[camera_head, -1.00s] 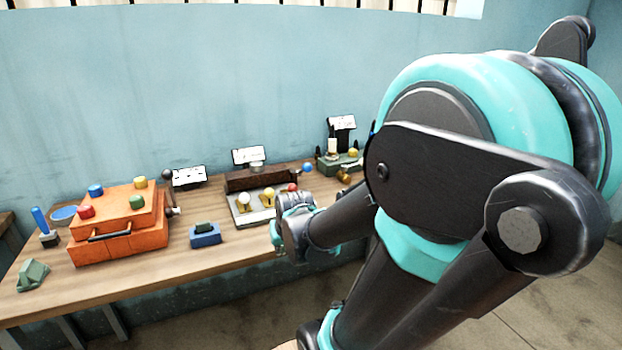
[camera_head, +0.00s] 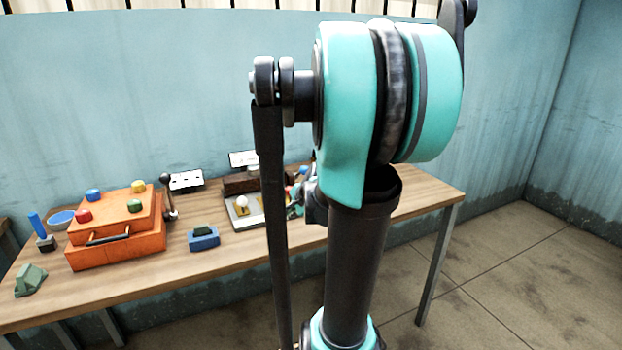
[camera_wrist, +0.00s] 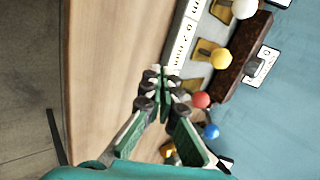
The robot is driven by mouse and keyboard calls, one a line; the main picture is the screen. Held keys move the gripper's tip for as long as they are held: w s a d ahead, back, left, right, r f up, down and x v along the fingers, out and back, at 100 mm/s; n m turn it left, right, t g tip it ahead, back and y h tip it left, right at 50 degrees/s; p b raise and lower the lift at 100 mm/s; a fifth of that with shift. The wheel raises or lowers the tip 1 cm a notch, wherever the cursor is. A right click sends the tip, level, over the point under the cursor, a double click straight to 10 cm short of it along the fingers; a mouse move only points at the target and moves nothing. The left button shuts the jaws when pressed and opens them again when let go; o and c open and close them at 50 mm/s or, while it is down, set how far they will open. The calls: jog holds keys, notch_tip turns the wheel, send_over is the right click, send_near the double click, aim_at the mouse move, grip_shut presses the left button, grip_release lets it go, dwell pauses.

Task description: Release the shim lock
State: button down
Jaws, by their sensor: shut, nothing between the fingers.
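None of the things in view can be told for certain as the shim lock. A light plate (camera_wrist: 183,45) with dark marks lies near my gripper (camera_wrist: 163,77) in the wrist view. A white knob (camera_wrist: 243,8) and a yellow knob (camera_wrist: 221,58) stand on yellow brackets there. A red ball (camera_wrist: 201,100) and a blue ball (camera_wrist: 211,131) are to the right of my fingers. My gripper is shut and empty, pointing along the table beside the plate. In the head view my arm hides most of this area; the white knob (camera_head: 242,202) still shows.
A dark brown block (camera_wrist: 243,55) stands behind the knobs. At the table's left are an orange box (camera_head: 117,242) with coloured knobs, a blue block (camera_head: 203,240), a blue bowl (camera_head: 61,218) and a green block (camera_head: 30,280). The table's right end is clear.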

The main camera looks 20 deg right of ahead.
aim_at(301, 172)
jog(key=w+d+r+m+t, duration=0.1)
jog(key=w+d+r+m, duration=0.1)
jog(key=d+m, duration=0.6)
jog(key=w+d+r+m+t, duration=0.2)
jog(key=w+d+r+m, duration=0.1)
jog(key=d+m, duration=0.5)
jog(key=shift+w+m, duration=0.4)
jog(key=shift+w, duration=0.1)
jog(key=x, duration=1)
jog(key=shift+w, duration=0.1)
jog(key=shift+w+a+r, duration=0.25)
jog(key=shift+w+r, duration=0.55)
jog(key=shift+r, duration=0.05)
jog(key=shift+w+a+r, duration=0.15)
jog(key=shift+w+r, duration=0.4)
